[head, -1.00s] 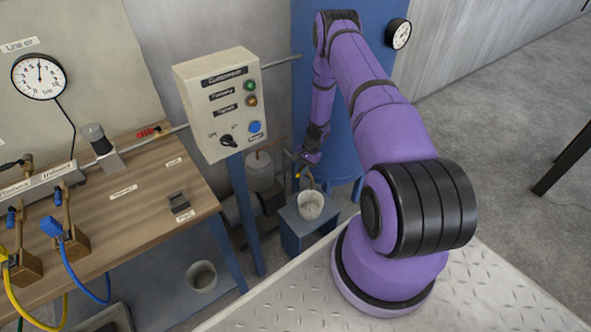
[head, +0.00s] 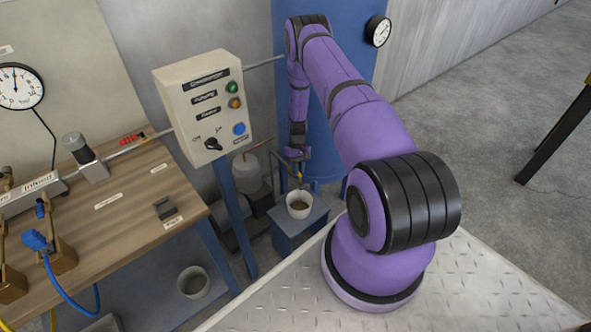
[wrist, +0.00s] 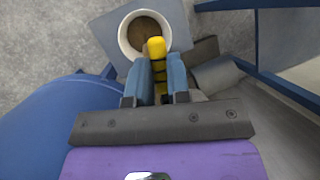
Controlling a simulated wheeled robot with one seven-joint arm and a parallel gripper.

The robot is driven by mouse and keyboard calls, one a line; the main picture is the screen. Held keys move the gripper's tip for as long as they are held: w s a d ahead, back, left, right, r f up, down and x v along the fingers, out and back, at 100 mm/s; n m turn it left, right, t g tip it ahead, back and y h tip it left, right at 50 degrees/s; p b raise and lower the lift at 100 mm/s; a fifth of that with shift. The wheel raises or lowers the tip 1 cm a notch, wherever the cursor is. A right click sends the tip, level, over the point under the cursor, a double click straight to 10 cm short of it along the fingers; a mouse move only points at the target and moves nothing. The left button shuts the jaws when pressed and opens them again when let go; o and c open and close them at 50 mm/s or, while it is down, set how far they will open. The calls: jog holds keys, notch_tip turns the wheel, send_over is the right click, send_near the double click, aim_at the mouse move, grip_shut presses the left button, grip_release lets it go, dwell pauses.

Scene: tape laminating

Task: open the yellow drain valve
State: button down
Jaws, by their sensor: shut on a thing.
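The yellow drain valve handle (wrist: 157,47) stands between the two blue fingers of my gripper (wrist: 160,72) in the wrist view. The fingers are shut on it, one on each side. In the head view my gripper (head: 297,163) is low in front of the blue tank (head: 328,110), and the small yellow handle (head: 299,178) shows just below it. A white cup (head: 299,205) stands beneath the handle. In the wrist view the cup (wrist: 124,40) has brown contents. The valve body is mostly hidden by my gripper.
The cup stands on a blue stand (head: 290,232). A control box (head: 205,105) on a blue post is left of my arm. A wooden bench (head: 130,195) with fittings is further left. Open floor (head: 480,120) lies to the right.

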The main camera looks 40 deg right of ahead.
jog(key=shift+d+n+h, duration=0.3)
jog(key=shift+d+n, duration=0.1)
jog(key=shift+n, duration=0.7)
jog(key=c, duration=1.1)
grip_release()
jog(key=shift+r, duration=0.1)
jog(key=v, duration=1)
jog(key=shift+w+r, duration=0.2)
jog(key=shift+w, duration=0.15)
